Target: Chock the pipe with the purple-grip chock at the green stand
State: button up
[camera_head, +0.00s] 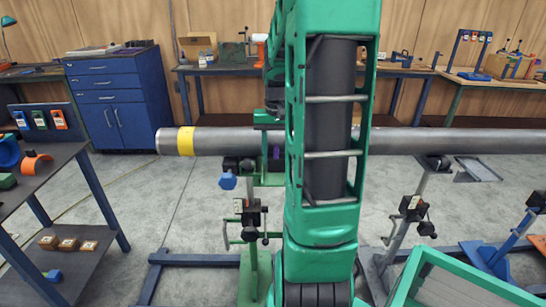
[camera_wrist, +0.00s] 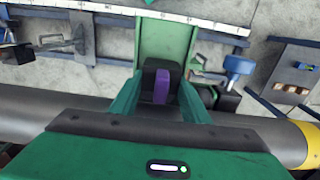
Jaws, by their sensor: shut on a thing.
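The grey steel pipe (camera_head: 230,141) lies level across the head view, with a yellow band (camera_head: 186,141) near its left end. The green stand (camera_head: 249,275) is under the pipe's left part; its green top shows in the wrist view (camera_wrist: 165,38). In the wrist view my gripper (camera_wrist: 161,101) is shut on the purple grip (camera_wrist: 162,88) of a dark chock (camera_wrist: 149,76). The chock is beside the pipe, over the green stand's top. I cannot tell whether it touches pipe or stand. In the head view my arm hides most of this spot.
A grey stand (camera_head: 402,225) supports the pipe further right. A blue knob (camera_head: 228,181) sticks out beside the green stand. A dark shelf unit (camera_head: 62,165) with coloured parts stands at the left. Workbenches and a blue cabinet (camera_head: 118,95) line the back wall.

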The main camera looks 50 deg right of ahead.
jog(key=shift+w+d, duration=0.2)
jog(key=o, duration=1.3)
jog(key=shift+s+a+r, duration=0.1)
jog(key=shift+r, duration=1.05)
jog(key=shift+s+a+r, duration=0.1)
jog(key=shift+a+r, duration=0.05)
jog(key=shift+r, duration=1.05)
jog(key=shift+s+a+r, duration=0.1)
jog(key=shift+r, duration=1.05)
jog(key=shift+a, duration=0.15)
jog(key=s+a+f+n, duration=0.1)
jog(key=s+a, duration=0.4)
jog(key=s+a+f+n, duration=0.1)
jog(key=s+a+f, duration=0.1)
jog(key=s+a, duration=0.2)
jog(key=s+a+f+n, duration=0.1)
jog(key=s+a+f, duration=0.1)
jog(key=s+a, duration=0.3)
jog(key=shift+s+a, duration=0.2)
jog(key=shift+a, duration=0.65)
jog(key=shift+s+a, duration=0.15)
jog(key=shift+a, duration=0.7)
